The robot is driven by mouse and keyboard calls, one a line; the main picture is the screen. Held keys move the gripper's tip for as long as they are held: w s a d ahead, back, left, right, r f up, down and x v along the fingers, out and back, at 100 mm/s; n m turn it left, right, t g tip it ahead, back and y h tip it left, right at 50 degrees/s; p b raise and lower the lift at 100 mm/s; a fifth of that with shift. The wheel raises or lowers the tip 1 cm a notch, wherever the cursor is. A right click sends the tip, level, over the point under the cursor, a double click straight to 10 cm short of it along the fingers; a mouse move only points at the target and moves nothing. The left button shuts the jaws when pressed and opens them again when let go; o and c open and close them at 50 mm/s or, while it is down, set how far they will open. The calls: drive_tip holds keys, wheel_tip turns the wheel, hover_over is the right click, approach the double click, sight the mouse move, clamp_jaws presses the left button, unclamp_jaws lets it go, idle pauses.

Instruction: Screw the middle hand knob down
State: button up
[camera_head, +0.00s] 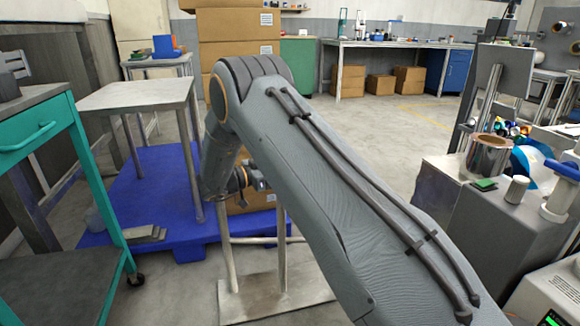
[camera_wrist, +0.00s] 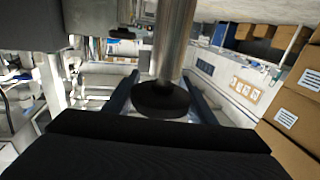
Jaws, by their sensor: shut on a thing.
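In the wrist view a thick, shiny metal post (camera_wrist: 175,45) runs through the middle of the picture. A dark round disc (camera_wrist: 160,101) sits at its end, close to my gripper (camera_wrist: 155,130), which shows as a broad black block along the bottom edge. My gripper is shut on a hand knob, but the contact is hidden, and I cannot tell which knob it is. In the head view my arm blocks most of the work spot. My wrist there is above a metal stand with upright posts (camera_head: 230,240) and a flat base plate (camera_head: 280,300).
A blue pallet (camera_head: 170,180) and a grey table (camera_head: 135,95) stand to the left. A teal cart (camera_head: 35,150) is at the near left. A grey cabinet (camera_head: 475,225) with reels is at the right. Cardboard boxes (camera_head: 235,35) stack behind; open floor lies beyond.

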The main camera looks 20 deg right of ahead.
drive_tip(key=shift+r+m+g, duration=0.3)
drive_tip(key=shift+g, duration=0.1)
drive_tip(key=o, duration=1)
drive_tip(key=shift+o, duration=0.2)
drive_tip(key=shift+d+f, duration=0.1)
drive_tip(key=shift+f, duration=0.05)
drive_tip(key=s+a+p, duration=0.1)
drive_tip(key=a, duration=0.6)
drive_tip(key=shift+s+a, duration=0.25)
drive_tip(key=shift+a, duration=0.1)
